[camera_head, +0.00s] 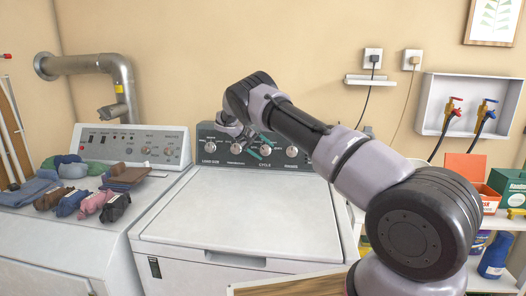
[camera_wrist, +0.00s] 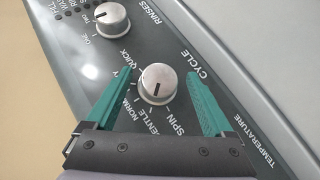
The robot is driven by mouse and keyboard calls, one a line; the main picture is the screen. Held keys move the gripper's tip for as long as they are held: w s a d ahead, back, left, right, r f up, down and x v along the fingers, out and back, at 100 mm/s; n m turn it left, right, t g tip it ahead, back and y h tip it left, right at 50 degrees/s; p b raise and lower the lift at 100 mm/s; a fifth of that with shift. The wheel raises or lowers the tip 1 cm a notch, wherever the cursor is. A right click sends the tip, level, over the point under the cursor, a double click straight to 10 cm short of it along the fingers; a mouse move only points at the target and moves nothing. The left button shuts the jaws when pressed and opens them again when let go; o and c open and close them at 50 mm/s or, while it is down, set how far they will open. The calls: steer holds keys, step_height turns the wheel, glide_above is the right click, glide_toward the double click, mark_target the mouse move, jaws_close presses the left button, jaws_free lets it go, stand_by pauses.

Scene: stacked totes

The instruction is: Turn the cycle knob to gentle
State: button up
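The cycle knob (camera_wrist: 158,84) is a round silver knob on a dark panel in the wrist view, with the words quick, normal, gentle and spin around it. Its dark pointer line points down in the picture, roughly toward gentle; the exact setting is hard to tell. My gripper (camera_wrist: 158,70) is open, with one teal finger on each side of the knob and a gap on both sides. In the head view, my gripper (camera_head: 260,147) is at the washer's control panel (camera_head: 222,159), by the knob above the word cycle.
The rinses knob (camera_wrist: 111,19) is close by in the wrist view. Other knobs (camera_head: 210,147) line the panel. The closed washer lid (camera_head: 240,212) is clear below. Folded clothes (camera_head: 75,190) lie on the left machine. Shelves with boxes (camera_head: 507,184) stand at the right.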

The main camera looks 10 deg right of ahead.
steer(key=v, duration=1.1)
steer(key=s+d+r+m+y, duration=0.2)
steer(key=s+d+r+y, duration=0.2)
steer(key=s+d+r, duration=0.5)
steer(key=s+d+r+m+y, duration=0.2)
steer(key=s+d+r+y, duration=0.3)
steer(key=s+r, duration=0.65)
steer(key=s+d+r+t+y, duration=0.15)
steer(key=s+r, duration=0.45)
steer(key=s, duration=0.8)
steer(key=s+f+m+t, duration=0.1)
steer(key=s, duration=0.7)
steer(key=s+a+f+m+t, duration=0.1)
steer(key=s, duration=0.7)
steer(key=shift+s+a+f+y, duration=0.25)
steer(key=shift+f+y, duration=0.1)
steer(key=shift+f, duration=0.05)
